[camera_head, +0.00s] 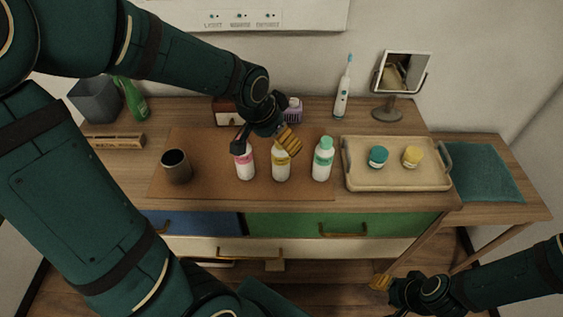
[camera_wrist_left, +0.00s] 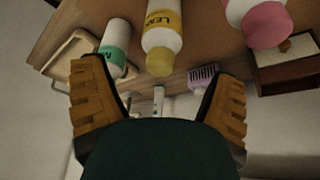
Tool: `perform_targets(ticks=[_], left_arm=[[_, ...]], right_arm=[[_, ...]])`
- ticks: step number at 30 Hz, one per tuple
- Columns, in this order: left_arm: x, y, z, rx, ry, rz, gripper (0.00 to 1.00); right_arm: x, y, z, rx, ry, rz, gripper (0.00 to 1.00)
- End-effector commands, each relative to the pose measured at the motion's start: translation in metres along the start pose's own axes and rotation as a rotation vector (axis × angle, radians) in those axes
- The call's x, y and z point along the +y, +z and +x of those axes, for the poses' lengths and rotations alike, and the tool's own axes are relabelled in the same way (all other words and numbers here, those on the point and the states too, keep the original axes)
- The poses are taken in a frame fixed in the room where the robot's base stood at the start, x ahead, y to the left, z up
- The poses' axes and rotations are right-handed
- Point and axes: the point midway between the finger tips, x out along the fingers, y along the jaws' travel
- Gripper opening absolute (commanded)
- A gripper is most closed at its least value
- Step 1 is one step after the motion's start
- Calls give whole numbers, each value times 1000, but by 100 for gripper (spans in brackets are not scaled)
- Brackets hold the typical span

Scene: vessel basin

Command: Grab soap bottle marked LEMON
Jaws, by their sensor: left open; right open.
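The LEMON soap bottle is white with a yellow label and yellow cap. It stands in the middle of three bottles on the brown mat in the head view (camera_head: 281,171). In the left wrist view the bottle (camera_wrist_left: 162,22) shows part of its lettering, "LEM". My left gripper (camera_head: 266,143) is open and empty, above and just behind the bottles, and partly covers the LEMON bottle's top. In the left wrist view its fingers (camera_wrist_left: 158,98) are spread, with the bottle beyond them and not between them. My right gripper (camera_head: 388,284) is open and empty at the lower right, off the table.
A pink-labelled bottle (camera_head: 245,168) and a teal-labelled bottle (camera_head: 322,164) stand close on either side. A dark cup (camera_head: 176,167) is left on the mat (camera_head: 215,192). A tray (camera_head: 398,186) with two jars is right. A purple item (camera_head: 294,108) is behind.

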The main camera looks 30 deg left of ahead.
Motion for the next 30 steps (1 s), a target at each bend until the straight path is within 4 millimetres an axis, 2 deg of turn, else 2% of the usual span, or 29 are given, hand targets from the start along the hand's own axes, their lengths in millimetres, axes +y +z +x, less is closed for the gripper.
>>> perform_targets(ticks=[7, 15, 25, 26, 30], left_arm=[[0, 1, 18, -2, 0, 0, 87], [-1, 2, 55, -1, 0, 1, 87], [-1, 0, 60, 2, 0, 0, 87], [-1, 0, 60, 2, 0, 0, 82], [-1, 1, 60, 2, 0, 0, 33]], right_arm=[[2, 0, 5, 3, 0, -1, 47], [6, -2, 17, 8, 0, -1, 47], [6, -2, 17, 10, 0, -1, 47], [6, -2, 17, 10, 0, -1, 47], [6, -2, 17, 10, 0, -1, 47]])
